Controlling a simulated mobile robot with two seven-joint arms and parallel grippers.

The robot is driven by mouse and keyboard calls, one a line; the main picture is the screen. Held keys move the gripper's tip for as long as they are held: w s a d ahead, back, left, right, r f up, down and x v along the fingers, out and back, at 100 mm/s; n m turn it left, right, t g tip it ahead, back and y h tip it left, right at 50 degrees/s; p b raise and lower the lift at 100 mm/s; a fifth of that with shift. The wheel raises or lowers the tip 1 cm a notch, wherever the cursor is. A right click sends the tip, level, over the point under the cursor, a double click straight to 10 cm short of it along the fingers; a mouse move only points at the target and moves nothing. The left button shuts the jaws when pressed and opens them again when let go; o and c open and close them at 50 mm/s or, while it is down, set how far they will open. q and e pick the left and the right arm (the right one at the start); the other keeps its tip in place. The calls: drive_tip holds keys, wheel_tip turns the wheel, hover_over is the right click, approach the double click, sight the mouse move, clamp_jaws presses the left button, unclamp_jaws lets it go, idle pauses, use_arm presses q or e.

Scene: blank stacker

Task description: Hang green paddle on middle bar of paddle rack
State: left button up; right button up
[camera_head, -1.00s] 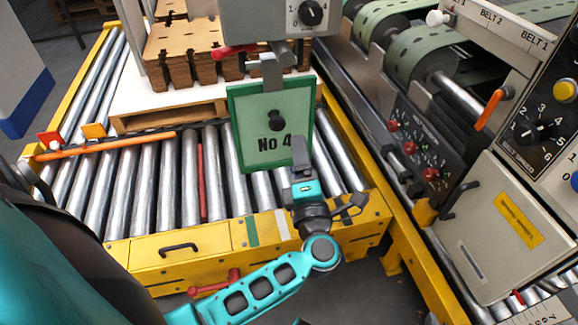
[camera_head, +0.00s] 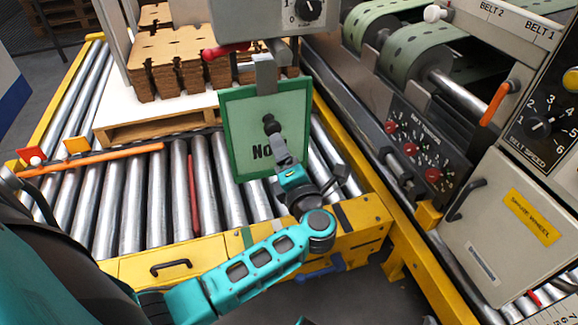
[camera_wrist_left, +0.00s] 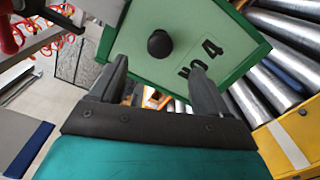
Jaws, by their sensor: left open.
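The green paddle (camera_head: 240,108) has a darker green rim, a black knob (camera_head: 268,122) and a "No" marking. It hangs upright from a grey bracket (camera_head: 265,74) below the grey control box. My left gripper (camera_head: 277,146) is open just in front of the paddle, close to the knob. In the left wrist view the knob (camera_wrist_left: 159,44) is ahead of the gap between the two open fingers (camera_wrist_left: 158,68), and "No 4" shows on the paddle (camera_wrist_left: 150,72). I cannot pick out the paddle rack with certainty. My right gripper is not in view.
A roller conveyor (camera_head: 130,205) with a yellow frame (camera_head: 215,255) lies under and behind my left arm. Stacked wooden blanks (camera_head: 165,60) stand at the back. An orange bar (camera_head: 95,158) crosses the rollers. A belt machine with a control panel (camera_head: 420,150) stands to the right.

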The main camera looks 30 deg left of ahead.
sight(274, 131)
use_arm(q)
drive_tip(key=shift+b+x, duration=0.35)
drive_tip(key=shift+x, duration=3.75)
drive_tip(key=shift+c, duration=0.2)
clamp_jaws()
drive_tip(key=shift+r+p, duration=0.15)
drive_tip(key=shift+p, duration=0.15)
